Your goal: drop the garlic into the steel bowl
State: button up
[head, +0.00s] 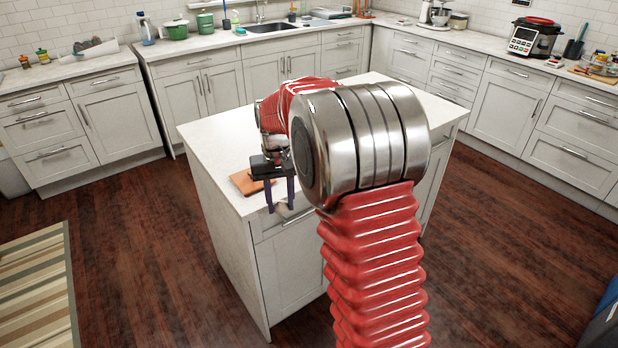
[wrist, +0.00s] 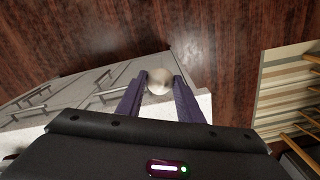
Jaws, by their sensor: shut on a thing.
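My gripper (head: 280,207) hangs with its dark fingers pointing down at the near left edge of the white island. In the wrist view my gripper (wrist: 160,82) is shut on a pale round garlic (wrist: 159,79), held between the two purple-grey fingertips. In the head view the garlic is too small to make out clearly between the fingers. I cannot make out the steel bowl in either view; my arm hides part of the island top.
An orange-brown flat item (head: 246,183) lies on the island top (head: 212,158) beside my gripper. Counters with a sink (head: 270,28) and a cooker (head: 535,38) line the walls. A striped rug (head: 38,290) lies on the wooden floor at left. The floor around the island is clear.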

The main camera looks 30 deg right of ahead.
jog(key=s+a+f+n, duration=0.1)
jog(key=a+f+n, duration=0.1)
jog(key=a+f, duration=0.3)
jog(key=a, duration=0.4)
jog(key=shift+s+a+f+n, duration=0.15)
jog(key=shift+a+n, duration=0.15)
